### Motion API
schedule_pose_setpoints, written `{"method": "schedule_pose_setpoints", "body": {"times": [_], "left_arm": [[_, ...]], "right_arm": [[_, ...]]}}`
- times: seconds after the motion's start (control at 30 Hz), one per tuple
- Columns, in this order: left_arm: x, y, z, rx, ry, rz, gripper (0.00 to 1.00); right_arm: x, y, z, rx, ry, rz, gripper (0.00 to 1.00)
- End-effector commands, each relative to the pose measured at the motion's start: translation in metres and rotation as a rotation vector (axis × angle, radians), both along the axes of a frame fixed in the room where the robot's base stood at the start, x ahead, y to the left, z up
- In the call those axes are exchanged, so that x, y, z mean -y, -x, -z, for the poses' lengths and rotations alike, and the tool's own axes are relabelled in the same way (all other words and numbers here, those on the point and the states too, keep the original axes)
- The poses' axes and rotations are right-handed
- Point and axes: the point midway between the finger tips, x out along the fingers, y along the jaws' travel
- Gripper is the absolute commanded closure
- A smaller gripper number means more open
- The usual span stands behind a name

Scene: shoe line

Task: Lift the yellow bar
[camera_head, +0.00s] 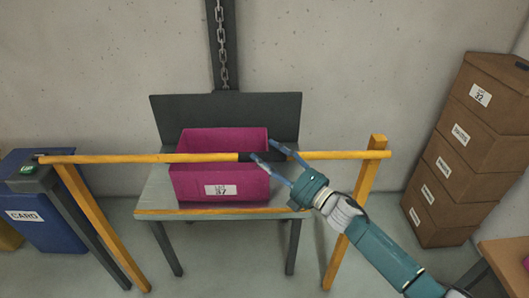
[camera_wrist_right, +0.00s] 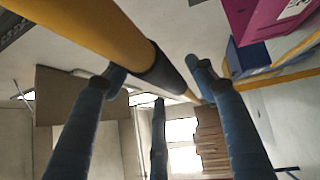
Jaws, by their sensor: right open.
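The yellow bar (camera_head: 200,158) lies level across the front of the table, with a dark grip sleeve (camera_head: 258,156) right of its middle. Its left end rests at a grey post with a green top, and its right end at a yellow post (camera_head: 364,200). My right gripper (camera_head: 264,150) is open at the sleeve, one finger in front of the bar and one reaching above it. In the right wrist view the bar (camera_wrist_right: 95,30) and its sleeve (camera_wrist_right: 168,78) run between the spread fingers (camera_wrist_right: 158,76); contact cannot be told. My left gripper is not in view.
Behind the bar, a magenta bin (camera_head: 220,183) labelled 37 stands on a grey table (camera_head: 155,205). A blue card bin (camera_head: 50,225) stands at left. Stacked brown boxes (camera_head: 465,150) stand at right. A wooden tabletop (camera_head: 505,255) shows at the lower right.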

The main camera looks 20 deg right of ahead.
Motion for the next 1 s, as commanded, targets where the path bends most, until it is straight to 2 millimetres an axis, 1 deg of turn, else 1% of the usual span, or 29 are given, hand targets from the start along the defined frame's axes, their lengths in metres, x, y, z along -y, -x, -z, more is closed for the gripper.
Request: {"method": "schedule_pose_setpoints", "body": {"times": [0.03,0.13,0.43,0.57,0.6,0.67,0.7,0.73,0.87,1.0], "left_arm": [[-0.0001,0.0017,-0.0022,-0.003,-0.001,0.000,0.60],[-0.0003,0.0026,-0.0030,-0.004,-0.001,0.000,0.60],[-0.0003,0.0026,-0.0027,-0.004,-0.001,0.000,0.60],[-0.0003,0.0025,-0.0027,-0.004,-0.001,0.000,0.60],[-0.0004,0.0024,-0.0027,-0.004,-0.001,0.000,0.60],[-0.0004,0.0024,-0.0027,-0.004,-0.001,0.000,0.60],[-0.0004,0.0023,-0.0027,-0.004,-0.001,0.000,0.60],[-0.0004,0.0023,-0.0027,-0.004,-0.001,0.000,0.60],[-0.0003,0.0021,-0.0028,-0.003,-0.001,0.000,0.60],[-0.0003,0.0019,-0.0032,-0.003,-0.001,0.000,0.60]], "right_arm": [[-0.0029,-0.0043,-0.0020,0.000,0.000,0.000,0.44],[-0.0053,-0.0092,-0.0020,0.000,0.001,0.000,0.44],[-0.0065,-0.0104,-0.0011,-0.001,0.001,-0.001,0.44],[-0.0064,-0.0104,-0.0011,-0.001,0.001,-0.001,0.70],[-0.0063,-0.0104,-0.0010,-0.001,0.000,0.000,0.78],[-0.0061,-0.0104,-0.0010,-0.001,0.000,0.000,0.90],[-0.0060,-0.0105,-0.0010,-0.001,0.000,0.000,0.98],[-0.0060,-0.0105,-0.0010,-0.001,0.000,0.000,1.00],[-0.0057,-0.0106,-0.0015,-0.001,0.000,0.001,1.00],[-0.0054,-0.0107,-0.0086,0.005,-0.018,0.001,1.00]]}}
